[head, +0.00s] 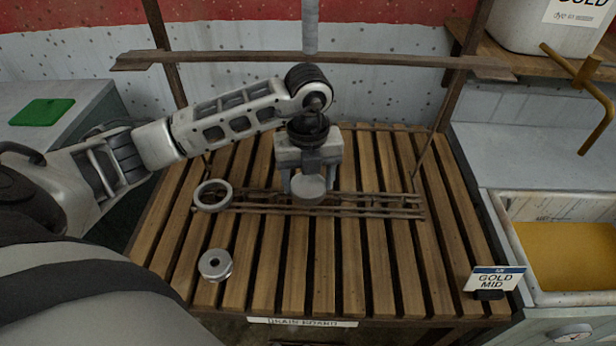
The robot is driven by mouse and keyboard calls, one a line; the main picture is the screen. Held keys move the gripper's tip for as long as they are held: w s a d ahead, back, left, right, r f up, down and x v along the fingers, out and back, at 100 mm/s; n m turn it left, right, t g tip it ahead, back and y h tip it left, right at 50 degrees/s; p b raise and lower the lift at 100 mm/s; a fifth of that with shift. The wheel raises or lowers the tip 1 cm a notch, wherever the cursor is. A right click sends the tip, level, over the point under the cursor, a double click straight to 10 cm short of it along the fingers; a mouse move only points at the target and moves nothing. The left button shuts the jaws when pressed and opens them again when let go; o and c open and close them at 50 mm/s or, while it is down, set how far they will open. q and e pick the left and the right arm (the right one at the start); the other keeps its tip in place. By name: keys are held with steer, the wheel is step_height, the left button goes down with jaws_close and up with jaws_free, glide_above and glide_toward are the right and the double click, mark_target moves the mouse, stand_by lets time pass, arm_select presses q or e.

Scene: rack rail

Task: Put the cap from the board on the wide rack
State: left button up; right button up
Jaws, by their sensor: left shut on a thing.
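My left gripper (306,180) points down over the middle of the slatted wooden board (270,262). It is shut on a round grey cap (309,188), whose flat face shows between the fingers. The cap is at the dark rack (375,205) of long thin rails that runs across the board. I cannot tell whether the cap touches the rails. The fingers hide part of the cap and of the rails behind it. My right gripper is not in view.
A grey ring (212,195) stands at the rack's left end. A grey knurled part with a hole (215,265) lies on the board at front left. A "GOLD MID" sign (493,280) stands at front right, by a yellow-filled tray (570,255). A wooden bar (400,60) crosses behind.

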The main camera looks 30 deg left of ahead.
arm_select(q)
steer(key=shift+f+b, duration=0.55)
steer(key=shift+f, duration=0.3)
steer(key=shift+f+b, duration=0.45)
steer(key=shift+f, duration=0.1)
steer(key=o, duration=1.1)
steer(key=shift+s, duration=0.1)
steer(key=shift+c, duration=0.2)
steer(key=shift+f, duration=0.1)
